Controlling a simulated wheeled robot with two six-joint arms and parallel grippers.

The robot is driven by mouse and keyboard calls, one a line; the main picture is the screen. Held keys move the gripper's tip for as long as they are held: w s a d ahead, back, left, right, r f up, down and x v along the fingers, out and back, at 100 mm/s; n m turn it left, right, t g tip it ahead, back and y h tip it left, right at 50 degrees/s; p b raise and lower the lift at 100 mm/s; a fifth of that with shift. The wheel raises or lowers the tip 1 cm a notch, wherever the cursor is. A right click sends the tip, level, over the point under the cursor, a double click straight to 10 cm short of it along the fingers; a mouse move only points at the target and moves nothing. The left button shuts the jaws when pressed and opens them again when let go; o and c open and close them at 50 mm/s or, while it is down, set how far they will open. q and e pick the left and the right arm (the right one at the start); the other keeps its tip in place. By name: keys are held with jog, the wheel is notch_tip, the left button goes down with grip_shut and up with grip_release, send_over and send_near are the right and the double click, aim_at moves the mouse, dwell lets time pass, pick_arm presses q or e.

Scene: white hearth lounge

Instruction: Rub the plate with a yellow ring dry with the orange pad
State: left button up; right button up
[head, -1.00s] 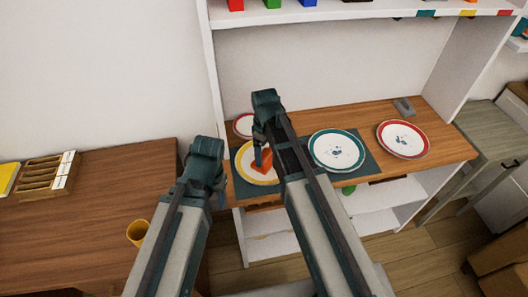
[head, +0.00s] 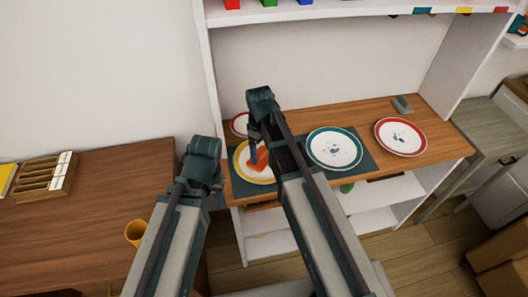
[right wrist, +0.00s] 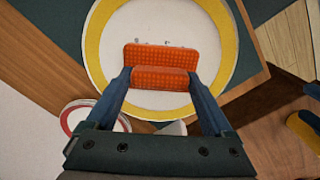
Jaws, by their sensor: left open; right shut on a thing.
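The plate with a yellow ring (head: 241,168) lies on a dark green mat at the left of the wooden shelf top. It also shows in the right wrist view (right wrist: 228,45), with small marks near its middle. My right gripper (head: 256,152) is shut on the orange pad (head: 259,160) over this plate. In the right wrist view the orange pad (right wrist: 160,55) sits between the fingers over the plate's inner face; I cannot tell whether it touches. The pad hides part of the plate. My left gripper (head: 217,187) is open at the shelf's left front edge.
A teal-rimmed plate (head: 335,148) lies on the mat (head: 372,160), with a red-rimmed plate (head: 401,137) to its right. Another red-rimmed plate (head: 239,124) lies behind the yellow one. A yellow cup (head: 135,232) stands on the left table (head: 100,210). A shelf board hangs above.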

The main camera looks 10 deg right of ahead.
jog(key=shift+s+d+r, duration=0.1)
jog(key=shift+s+d, duration=0.9)
jog(key=shift+w+a, duration=1)
jog(key=shift+w, duration=0.05)
notch_tip(320, 180, up, 6)
jog(key=p, duration=0.6)
notch_tip(320, 180, up, 3)
jog(key=p, duration=0.3)
